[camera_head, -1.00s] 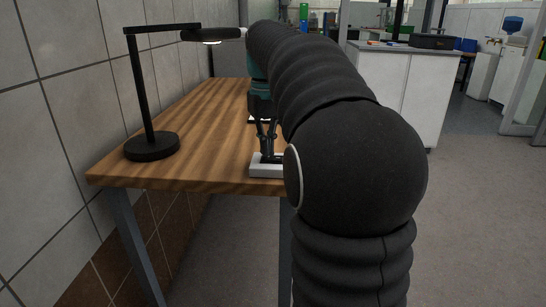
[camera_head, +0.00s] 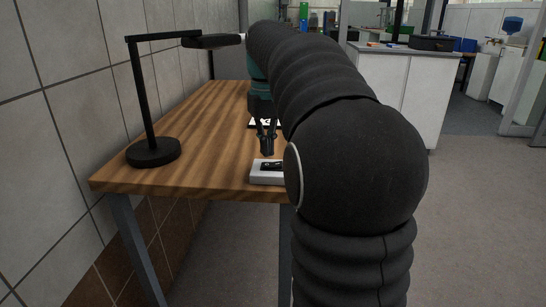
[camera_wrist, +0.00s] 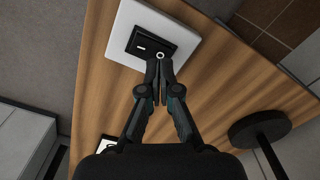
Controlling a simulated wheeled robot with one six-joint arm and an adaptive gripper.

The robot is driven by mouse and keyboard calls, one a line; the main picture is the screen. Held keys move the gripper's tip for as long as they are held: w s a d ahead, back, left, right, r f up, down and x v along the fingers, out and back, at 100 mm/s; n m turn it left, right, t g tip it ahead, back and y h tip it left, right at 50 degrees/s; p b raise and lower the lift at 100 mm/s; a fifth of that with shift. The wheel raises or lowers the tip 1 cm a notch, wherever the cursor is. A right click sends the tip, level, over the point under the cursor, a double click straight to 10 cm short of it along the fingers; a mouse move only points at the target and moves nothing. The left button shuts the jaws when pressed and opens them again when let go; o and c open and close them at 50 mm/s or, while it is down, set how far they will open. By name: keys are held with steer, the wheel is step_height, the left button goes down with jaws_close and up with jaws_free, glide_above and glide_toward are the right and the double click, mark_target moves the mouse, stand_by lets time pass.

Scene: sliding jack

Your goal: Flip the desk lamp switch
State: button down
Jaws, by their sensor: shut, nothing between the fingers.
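The black desk lamp (camera_head: 153,151) stands upright at the left of the wooden table, and its flat head (camera_head: 213,42) looks dark underneath. Its round base also shows in the wrist view (camera_wrist: 250,128). The switch is a black rocker (camera_wrist: 150,46) in a white housing (camera_head: 268,179) near the table's front edge. One end of the rocker bears a white line and the other a white ring. My gripper (camera_head: 267,151) is shut and empty, pointing down just above the switch. In the wrist view its fingertips (camera_wrist: 159,62) overlap the ring end.
The wooden table (camera_head: 210,130) is mostly clear between lamp and switch. A white item with black marks (camera_head: 258,124) lies farther back on it, partly hidden by my arm. A tiled wall (camera_head: 60,110) borders the table at the left. A white cabinet (camera_head: 405,95) stands behind at right.

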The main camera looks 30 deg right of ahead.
mark_target(266, 165)
steer(key=shift+r+p, duration=0.75)
steer(key=shift+r, duration=1.45)
steer(key=shift+s+a, duration=0.2)
steer(key=s+a+f+t, duration=0.2)
steer(key=s+a+f, duration=0.5)
steer(key=s, duration=0.3)
steer(key=s+a+f+t, duration=0.3)
steer(key=s+a+f, duration=0.4)
steer(key=s+f, duration=0.2)
steer(key=shift+s+f+n+t, duration=0.3)
steer(key=shift+s+f+n, duration=0.1)
steer(key=shift+s, duration=0.4)
